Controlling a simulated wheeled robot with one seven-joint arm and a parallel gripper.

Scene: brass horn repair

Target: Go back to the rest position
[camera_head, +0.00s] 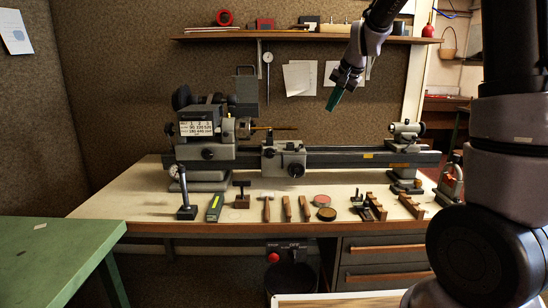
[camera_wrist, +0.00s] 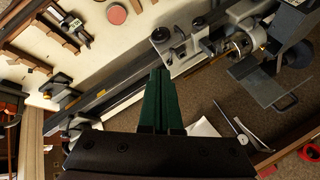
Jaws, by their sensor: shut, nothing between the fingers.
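My gripper (camera_head: 334,99) hangs in the air at the upper middle of the head view, above and behind the lathe bed. Its green fingers are together and empty. In the wrist view the closed green fingers (camera_wrist: 160,84) point toward the lathe carriage. The grey lathe (camera_head: 342,157) stands on the bench, with its headstock (camera_head: 207,131) at the left and tailstock (camera_head: 404,130) at the right. My gripper appears apart from the lathe and from the wall.
The cream bench top (camera_head: 128,204) carries several hand tools, wooden blocks and round tins in front of the lathe. A shelf (camera_head: 300,38) runs along the wall behind my gripper. A green table (camera_head: 50,258) stands at the lower left. Papers (camera_head: 298,78) hang on the wall.

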